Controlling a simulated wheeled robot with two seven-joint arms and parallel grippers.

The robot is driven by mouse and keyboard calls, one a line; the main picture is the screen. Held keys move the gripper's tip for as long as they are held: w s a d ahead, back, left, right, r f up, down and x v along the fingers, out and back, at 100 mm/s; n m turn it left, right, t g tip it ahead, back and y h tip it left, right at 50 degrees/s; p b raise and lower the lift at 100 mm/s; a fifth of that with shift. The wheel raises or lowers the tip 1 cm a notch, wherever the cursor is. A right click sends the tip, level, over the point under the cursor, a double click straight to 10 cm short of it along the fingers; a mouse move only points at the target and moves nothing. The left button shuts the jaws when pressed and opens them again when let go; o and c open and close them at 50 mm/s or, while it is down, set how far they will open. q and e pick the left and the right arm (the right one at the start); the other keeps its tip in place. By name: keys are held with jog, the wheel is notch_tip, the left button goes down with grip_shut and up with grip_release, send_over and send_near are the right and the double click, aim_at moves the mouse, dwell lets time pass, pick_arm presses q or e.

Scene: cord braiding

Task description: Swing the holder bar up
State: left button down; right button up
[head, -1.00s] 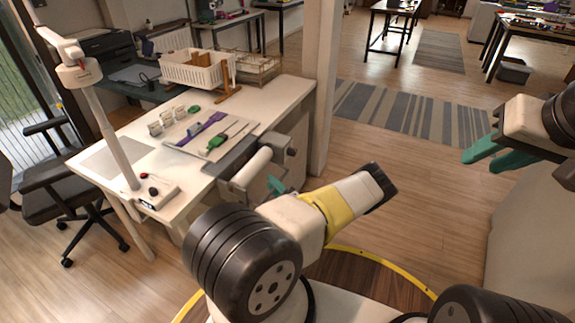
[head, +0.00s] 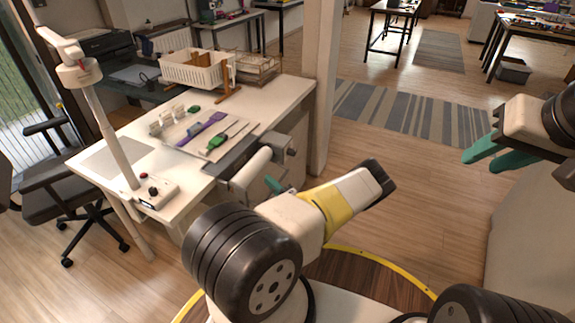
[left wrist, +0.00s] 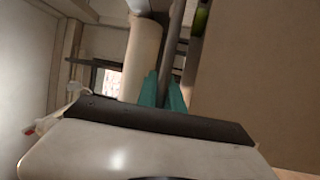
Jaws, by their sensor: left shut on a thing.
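My left gripper (head: 272,184) is at the front edge of the white workbench, mostly hidden behind my own wrist in the head view. In the left wrist view its teal fingers (left wrist: 163,88) are shut on a dark grey bar (left wrist: 168,55), which appears to be the holder bar. A pale cylinder (left wrist: 143,58) runs beside the bar there. In the head view the cylinder (head: 252,167) sticks out from the bench edge, beside a dark grey plate (head: 232,158). My right gripper (head: 497,158) is open and empty at the right, well away from the bench.
The white bench (head: 283,95) carries a board with a purple tool (head: 203,130) and green-handled tools, a white basket (head: 195,72), a lamp (head: 108,130) and a small control box (head: 157,192). A pillar (head: 322,80) stands at the bench's right end.

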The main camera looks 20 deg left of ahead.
pick_arm(q)
jog(key=shift+r, duration=0.1)
jog(key=n+g+h, duration=0.1)
jog(key=h, duration=0.4)
jog(key=a+r+n+g+h, duration=0.1)
jog(key=n+h, duration=0.1)
jog(key=h, duration=0.3)
jog(key=r+n+g+h, duration=0.1)
jog(key=g+h, duration=0.1)
jog(key=h, duration=0.3)
jog(key=shift+a+r+n, duration=0.25)
jog(key=shift+a+n, duration=0.1)
jog(key=shift+n, duration=0.05)
dwell(0.4)
jog(key=c, duration=1.5)
grip_release()
jog(key=shift+w+d, duration=0.1)
jog(key=shift+d, duration=0.05)
